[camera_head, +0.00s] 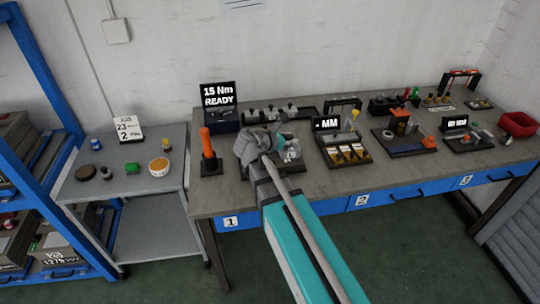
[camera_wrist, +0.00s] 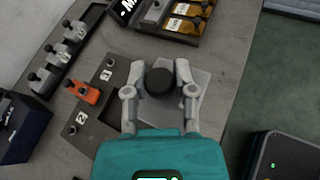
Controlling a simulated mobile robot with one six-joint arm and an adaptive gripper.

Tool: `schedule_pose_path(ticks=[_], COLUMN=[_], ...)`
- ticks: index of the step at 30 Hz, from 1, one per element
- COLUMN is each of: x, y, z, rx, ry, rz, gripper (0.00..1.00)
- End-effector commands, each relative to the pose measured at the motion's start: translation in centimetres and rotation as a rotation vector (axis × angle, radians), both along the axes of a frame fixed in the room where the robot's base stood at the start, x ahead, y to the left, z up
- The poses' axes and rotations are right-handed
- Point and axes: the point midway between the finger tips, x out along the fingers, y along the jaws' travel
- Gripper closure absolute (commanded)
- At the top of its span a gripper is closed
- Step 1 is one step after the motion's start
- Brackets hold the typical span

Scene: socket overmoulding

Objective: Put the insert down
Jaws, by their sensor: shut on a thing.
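My gripper (camera_wrist: 158,82) is shut on a dark round-topped piece, likely the insert (camera_wrist: 160,80), which sits between the two fingertips. A light grey square block (camera_wrist: 187,82) shows under and around it; I cannot tell whether the piece touches the block or is part of it. They are over a dark fixture board (camera_wrist: 112,72) with labels 1 and 2. In the head view my gripper (camera_head: 283,140) is low over the front left part of the bench, and the piece is hidden there.
A small orange clamp (camera_wrist: 87,92) is on the fixture board. A side table (camera_head: 130,190) stands left.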

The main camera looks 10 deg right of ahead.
Motion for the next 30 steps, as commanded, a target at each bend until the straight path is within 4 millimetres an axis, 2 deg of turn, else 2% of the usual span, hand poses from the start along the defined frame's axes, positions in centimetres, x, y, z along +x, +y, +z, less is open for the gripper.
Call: schedule_pose_path(ticks=[1, 6, 20, 26, 30], x=[0.1, 0.2, 0.7, 2.6, 4.7], y=[-0.7, -1.9, -1.6, -0.7, 0.2], z=[0.5, 0.7, 0.4, -0.6, -1.7], rx=[-0.002, -0.002, -0.002, -0.003, -0.002], ry=[0.0, 0.0, 0.0, -0.001, -0.001], rz=[-0.001, 0.0, 0.001, 0.003, 0.003], gripper=[1.0, 1.0, 1.0, 1.0, 1.0])
